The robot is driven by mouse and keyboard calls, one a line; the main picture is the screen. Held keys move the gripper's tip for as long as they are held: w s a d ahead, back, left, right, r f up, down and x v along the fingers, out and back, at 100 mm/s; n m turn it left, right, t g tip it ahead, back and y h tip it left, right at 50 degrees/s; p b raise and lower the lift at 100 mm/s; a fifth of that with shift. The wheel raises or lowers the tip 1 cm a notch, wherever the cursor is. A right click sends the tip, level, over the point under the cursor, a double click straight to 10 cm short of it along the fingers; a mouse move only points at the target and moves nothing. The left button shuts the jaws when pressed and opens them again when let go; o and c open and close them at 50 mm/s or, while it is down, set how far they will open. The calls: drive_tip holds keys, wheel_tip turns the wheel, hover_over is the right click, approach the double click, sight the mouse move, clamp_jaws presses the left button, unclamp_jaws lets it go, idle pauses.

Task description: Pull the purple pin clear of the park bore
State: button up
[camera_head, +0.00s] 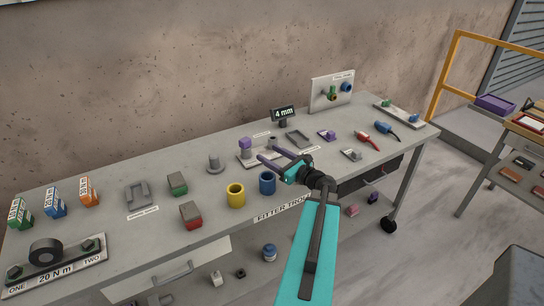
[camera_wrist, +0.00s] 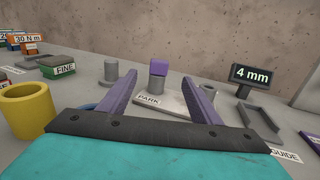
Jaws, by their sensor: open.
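The purple pin (camera_head: 245,143) stands upright on the bench, its square purple head above a grey cylindrical part. In the wrist view the purple pin (camera_wrist: 159,69) is centred beyond my fingers. Its foot meets a light grey plate (camera_wrist: 173,101) labelled PARK; how deep it sits in the bore cannot be seen. My gripper (camera_head: 268,153) is open, with its two purple fingers pointing toward the pin from the front right. In the wrist view the fingers of my gripper (camera_wrist: 159,76) lie left and right of the pin, apart from it. Nothing is between the jaws.
A yellow cup (camera_head: 235,195) and a blue cup (camera_head: 267,183) stand near the front edge, close to my gripper. A grey peg (camera_head: 214,163) stands left of the pin. A 4 mm sign (camera_head: 283,113) and a grey guide tray (camera_head: 299,138) are behind and right.

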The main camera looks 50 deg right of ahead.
sight(248, 141)
drive_tip(key=w+p, duration=0.1)
drive_tip(key=w, duration=0.3)
drive_tip(key=w+d+p, duration=0.1)
drive_tip(key=w, duration=0.3)
drive_tip(key=w+p, duration=0.2)
drive_tip(key=w, duration=0.2)
drive_tip(key=shift+w+d, duration=0.15)
drive_tip(key=shift+w, duration=0.25)
drive_tip(key=c, duration=1.3)
drive_tip(key=shift+r, duration=0.1)
drive_tip(key=shift+r+p, duration=1.5)
drive_tip(key=shift+r, duration=1.4)
drive_tip(key=shift+r+p, duration=1.35)
drive_tip(key=shift+r, duration=1.6)
